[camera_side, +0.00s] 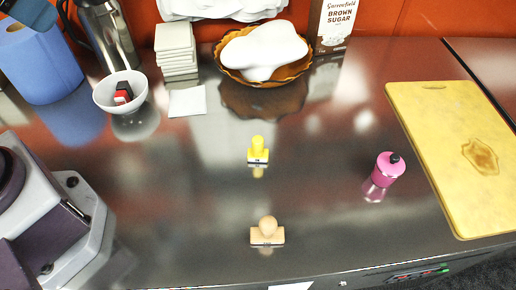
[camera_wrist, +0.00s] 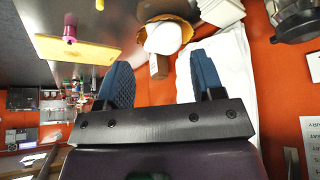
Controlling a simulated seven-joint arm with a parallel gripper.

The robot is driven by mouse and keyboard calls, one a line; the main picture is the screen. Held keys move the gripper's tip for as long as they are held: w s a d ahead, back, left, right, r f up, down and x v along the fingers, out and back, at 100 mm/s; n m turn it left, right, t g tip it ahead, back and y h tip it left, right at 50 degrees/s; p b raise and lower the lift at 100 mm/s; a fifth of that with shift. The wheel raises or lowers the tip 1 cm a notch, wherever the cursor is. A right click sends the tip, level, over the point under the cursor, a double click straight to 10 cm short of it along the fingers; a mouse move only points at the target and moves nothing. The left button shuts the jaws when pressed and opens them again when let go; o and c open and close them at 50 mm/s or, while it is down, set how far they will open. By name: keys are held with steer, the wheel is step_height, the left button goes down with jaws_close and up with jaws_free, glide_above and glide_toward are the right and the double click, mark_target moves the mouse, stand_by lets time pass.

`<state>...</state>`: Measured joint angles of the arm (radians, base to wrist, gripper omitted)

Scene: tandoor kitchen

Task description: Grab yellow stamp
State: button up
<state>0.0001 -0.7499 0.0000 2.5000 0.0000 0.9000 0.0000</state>
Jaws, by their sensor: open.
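The yellow stamp (camera_side: 258,145) stands upright on the steel counter, near the middle of the side view. Its handle is round and its base is dark-edged. A small yellow spot at the top edge of the wrist view (camera_wrist: 98,4) may be the same stamp. My gripper (camera_wrist: 162,70) is open and empty, with two blue ribbed fingers apart. In the side view, only a dark blue part of it shows at the top left corner, far from the stamp.
A wooden stamp (camera_side: 267,232) stands nearer the front edge. A pink bottle (camera_side: 388,168) and a yellow cutting board (camera_side: 430,130) are to the right. Behind are a white bowl (camera_side: 105,98), stacked tiles (camera_side: 176,48), a brown bowl (camera_side: 228,68) and a brown sugar box (camera_side: 333,22).

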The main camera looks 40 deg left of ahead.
steer(key=shift+c, duration=0.5)
